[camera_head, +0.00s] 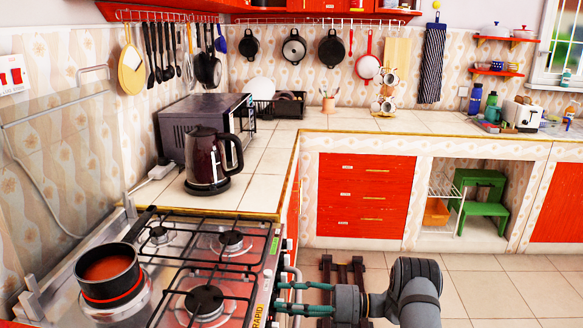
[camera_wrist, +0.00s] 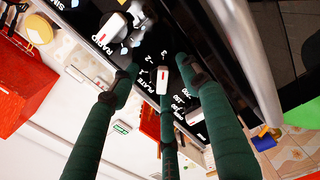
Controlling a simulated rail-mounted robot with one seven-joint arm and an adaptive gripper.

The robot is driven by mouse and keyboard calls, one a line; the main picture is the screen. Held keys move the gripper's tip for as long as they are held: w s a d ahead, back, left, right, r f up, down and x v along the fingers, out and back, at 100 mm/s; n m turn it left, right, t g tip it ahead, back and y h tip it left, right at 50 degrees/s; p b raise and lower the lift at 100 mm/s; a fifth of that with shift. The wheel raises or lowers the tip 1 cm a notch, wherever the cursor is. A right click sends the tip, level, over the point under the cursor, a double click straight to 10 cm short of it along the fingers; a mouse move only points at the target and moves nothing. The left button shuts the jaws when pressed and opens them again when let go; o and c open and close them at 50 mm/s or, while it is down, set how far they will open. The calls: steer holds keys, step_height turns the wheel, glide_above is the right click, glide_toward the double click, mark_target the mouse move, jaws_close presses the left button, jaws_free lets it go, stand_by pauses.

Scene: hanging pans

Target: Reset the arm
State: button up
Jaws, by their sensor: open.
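My gripper (camera_head: 281,298) is low at the right front side of the gas stove (camera_head: 215,222), its fingers pointing left toward the stove's front. In the wrist view, its long dark green fingers (camera_wrist: 160,72) are spread apart, with nothing visibly held. Their tips are close to the stove's black control panel (camera_wrist: 148,52). A white knob (camera_wrist: 162,80) shows near the tips; I cannot tell if they touch it. My arm comes in from the lower right of the head view.
A pot of orange food (camera_head: 108,268) stands on the stove's left side. A dark kettle (camera_head: 208,160) stands on the counter behind. Several pans (camera_head: 293,47) hang on the back wall. Tiled floor (camera_head: 490,290) is open right of my arm.

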steer(key=n+b, duration=0.1)
steer(key=n, duration=0.6)
steer(key=shift+s+n, duration=0.1)
steer(key=shift+n, duration=0.3)
steer(key=n+b, duration=0.1)
steer(key=n, duration=0.6)
steer(key=shift+r, duration=0.15)
